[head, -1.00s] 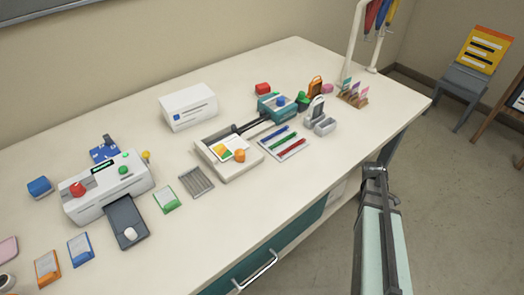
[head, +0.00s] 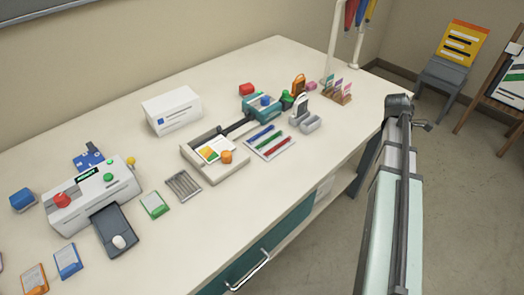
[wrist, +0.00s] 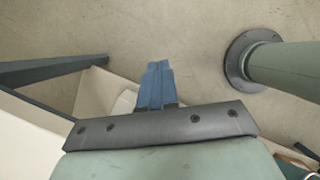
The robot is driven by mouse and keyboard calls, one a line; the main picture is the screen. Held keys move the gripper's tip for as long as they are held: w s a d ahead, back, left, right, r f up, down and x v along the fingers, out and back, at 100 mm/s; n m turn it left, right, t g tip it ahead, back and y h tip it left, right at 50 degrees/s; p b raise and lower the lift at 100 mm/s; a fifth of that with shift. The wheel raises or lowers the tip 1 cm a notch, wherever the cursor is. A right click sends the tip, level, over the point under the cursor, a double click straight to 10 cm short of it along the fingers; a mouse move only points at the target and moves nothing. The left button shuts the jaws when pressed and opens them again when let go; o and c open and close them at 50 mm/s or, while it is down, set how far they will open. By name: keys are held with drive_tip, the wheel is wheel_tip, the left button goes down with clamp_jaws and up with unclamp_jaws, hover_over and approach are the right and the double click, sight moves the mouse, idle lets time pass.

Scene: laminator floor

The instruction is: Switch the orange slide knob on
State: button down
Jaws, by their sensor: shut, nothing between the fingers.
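An orange knob (head: 226,157) shows in the head view at the front right of a low white unit (head: 213,173) with a coloured sheet on it. The knob is small here, and I cannot tell its slide position. My gripper (wrist: 158,66) shows in the wrist view as blue fingers, shut and empty, with floor behind them. In the head view my arm rises at the right, off the table's front edge, and the fingers cannot be made out. The knob is not in the wrist view.
The white laminator (head: 92,195) with red and green buttons stands at the left of the table (head: 130,122). A white box (head: 172,110) stands behind. The table's front strip is mostly clear.

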sight(226, 156)
drive_tip(key=a+r+n+y, duration=0.1)
drive_tip(key=a+r+n, duration=0.1)
drive_tip(key=a, duration=0.4)
drive_tip(key=w+a+r+n+t+y, duration=0.1)
drive_tip(key=a+r+n+y, duration=0.1)
drive_tip(key=a, duration=0.5)
drive_tip(key=w+a+r+n+y, duration=0.1)
drive_tip(key=a+r+n, duration=0.2)
drive_tip(key=a, duration=0.3)
drive_tip(key=shift+w+a+r+y, duration=0.1)
drive_tip(key=shift+r+y, duration=0.1)
drive_tip(key=shift+r, duration=0.2)
drive_tip(key=shift+w+a+r+y, duration=0.1)
drive_tip(key=shift+r+y, duration=0.1)
drive_tip(key=shift+r, duration=0.2)
drive_tip(key=s+a+r+n+y, duration=0.1)
drive_tip(key=s+a+n+y, duration=0.1)
drive_tip(key=a, duration=0.6)
drive_tip(key=s+a+r+n+g+y, duration=0.1)
drive_tip(key=s+a+r+n+y, duration=0.1)
drive_tip(key=a, duration=0.7)
drive_tip(key=s+a+r+n+g+y, duration=0.1)
drive_tip(key=s+a+n, duration=0.3)
drive_tip(key=a, duration=0.5)
drive_tip(key=shift+s+r+y, duration=0.2)
drive_tip(key=shift+r+y, duration=0.55)
drive_tip(key=shift+y, duration=0.05)
drive_tip(key=shift+f, duration=0.1)
